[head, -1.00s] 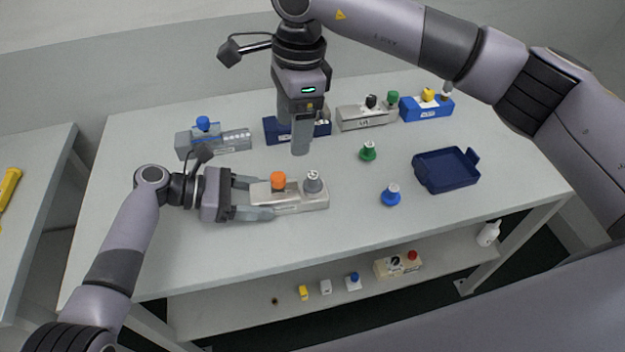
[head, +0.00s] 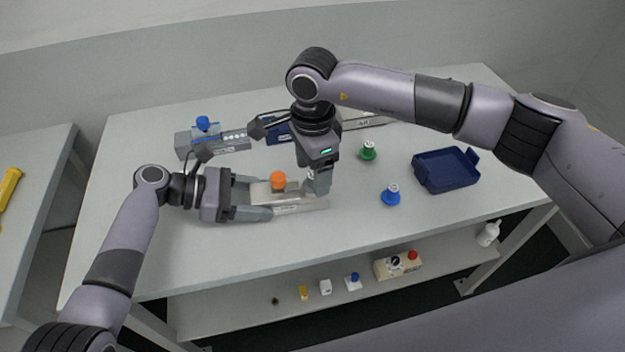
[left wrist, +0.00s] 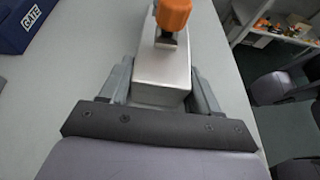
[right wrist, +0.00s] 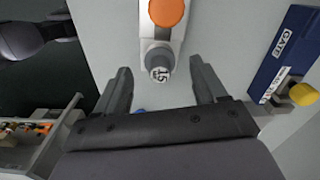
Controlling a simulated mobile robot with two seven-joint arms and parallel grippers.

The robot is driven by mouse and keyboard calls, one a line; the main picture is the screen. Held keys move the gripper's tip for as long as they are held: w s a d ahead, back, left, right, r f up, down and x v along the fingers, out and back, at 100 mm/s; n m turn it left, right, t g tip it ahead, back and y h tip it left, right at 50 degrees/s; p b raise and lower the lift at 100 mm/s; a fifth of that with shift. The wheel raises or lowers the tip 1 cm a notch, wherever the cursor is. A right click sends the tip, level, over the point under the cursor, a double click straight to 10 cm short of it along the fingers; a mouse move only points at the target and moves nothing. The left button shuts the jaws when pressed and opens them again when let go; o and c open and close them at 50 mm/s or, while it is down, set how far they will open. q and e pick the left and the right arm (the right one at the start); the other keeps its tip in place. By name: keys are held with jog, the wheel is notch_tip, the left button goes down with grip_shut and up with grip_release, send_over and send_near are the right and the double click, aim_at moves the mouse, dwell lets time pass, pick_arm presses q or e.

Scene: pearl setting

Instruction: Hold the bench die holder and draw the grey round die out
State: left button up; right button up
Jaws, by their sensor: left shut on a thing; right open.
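The bench die holder (head: 290,205) is a pale metal block on the table. My left gripper (head: 254,197) is shut on the holder's left end, one finger along each side. The grey round die (right wrist: 159,62) stands at the holder's other end, with a marked top. My right gripper (right wrist: 159,80) is open, pointing down, with its fingers to either side of the grey die and apart from it. In the head view this gripper mostly hides the grey die.
A blue tray (head: 446,172) stands at the right. A green die (head: 367,150) and a blue die (head: 390,195) stand between it and the holder. The front left of the table is clear.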

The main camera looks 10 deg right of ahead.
jog(key=shift+f, duration=0.9)
jog(key=c, duration=1.2)
jog(key=shift+o, duration=1.3)
jog(key=shift+r, duration=0.1)
jog(key=shift+c, duration=0.3)
jog(key=shift+r, duration=0.1)
jog(key=shift+r, duration=2.2)
